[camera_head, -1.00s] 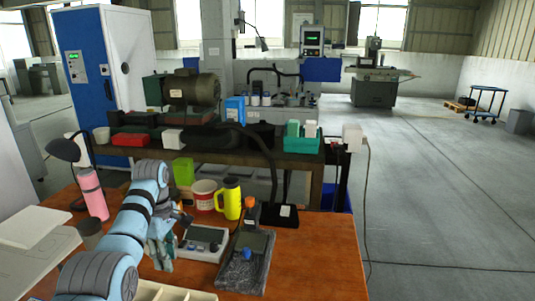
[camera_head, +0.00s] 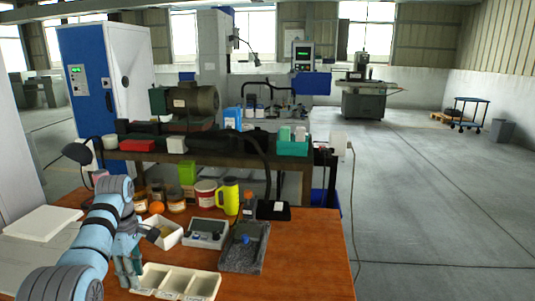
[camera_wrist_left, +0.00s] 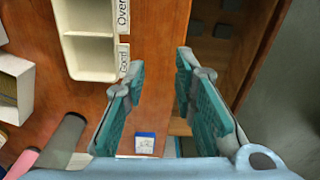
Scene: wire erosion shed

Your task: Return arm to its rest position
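My left gripper (camera_head: 128,270) hangs over the left front of the wooden bench (camera_head: 310,262), beside the left end of a cream sectioned tray (camera_head: 172,284). In the left wrist view the gripper (camera_wrist_left: 160,88) has its two teal-padded fingers spread apart with nothing held between them. The cream tray (camera_wrist_left: 92,40), with labels reading "Good" and "Over", lies to the left of the fingers there. A small blue and white item (camera_wrist_left: 145,143) lies on the wood below and between the fingers. My right gripper is not in either view.
A white box (camera_head: 163,232), a grey gauge unit (camera_head: 206,233), a dark stand on a stone base (camera_head: 244,250), a yellow flask (camera_head: 228,197) and several jars stand behind the tray. In the wrist view a pink bottle (camera_wrist_left: 22,163) lies lower left. The bench's right side is clear.

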